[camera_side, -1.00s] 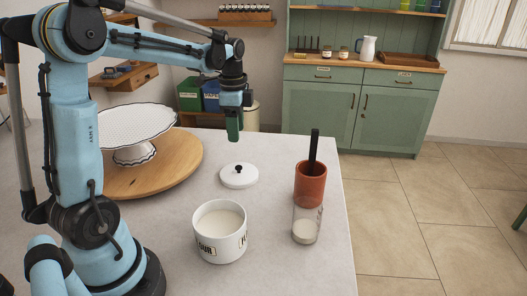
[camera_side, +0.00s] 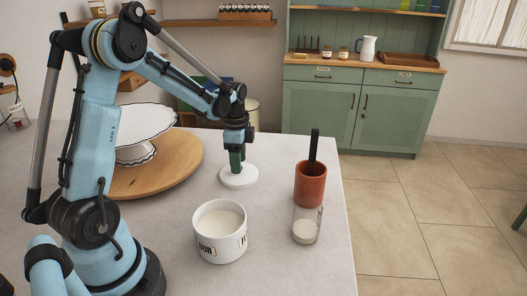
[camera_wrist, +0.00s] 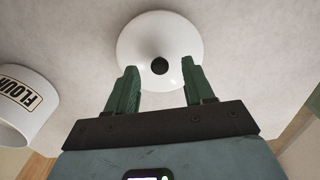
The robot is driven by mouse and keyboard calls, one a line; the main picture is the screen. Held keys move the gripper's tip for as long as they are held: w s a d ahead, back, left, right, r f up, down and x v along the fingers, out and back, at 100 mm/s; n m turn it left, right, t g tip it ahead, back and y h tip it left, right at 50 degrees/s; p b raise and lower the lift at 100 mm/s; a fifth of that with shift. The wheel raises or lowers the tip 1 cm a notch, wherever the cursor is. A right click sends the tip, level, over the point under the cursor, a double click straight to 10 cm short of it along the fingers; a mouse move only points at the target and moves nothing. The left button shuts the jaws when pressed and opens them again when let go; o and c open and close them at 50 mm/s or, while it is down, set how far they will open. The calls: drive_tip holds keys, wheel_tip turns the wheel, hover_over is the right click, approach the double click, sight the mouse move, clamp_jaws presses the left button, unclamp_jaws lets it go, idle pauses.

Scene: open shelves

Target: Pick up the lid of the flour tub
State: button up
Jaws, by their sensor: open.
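The lid (camera_side: 238,181) is a round white disc with a small black knob, lying on the table behind the flour tub. In the wrist view the lid (camera_wrist: 160,38) shows whole, with its knob (camera_wrist: 160,66) between the green fingertips. My gripper (camera_side: 237,166) points down right over the lid and hides the knob in the side view. In the wrist view my gripper (camera_wrist: 157,80) is open, one finger on each side of the knob. The white flour tub (camera_side: 220,243) stands uncovered with pale contents; part of it (camera_wrist: 22,105) shows in the wrist view.
A white cake stand (camera_side: 140,127) stands on a round wooden board (camera_side: 178,172) at the left. The grey table (camera_side: 275,275) is clear at front right.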

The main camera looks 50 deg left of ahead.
drive_tip(key=shift+f, duration=0.9)
clamp_jaws()
drive_tip(key=shift+r, duration=0.1)
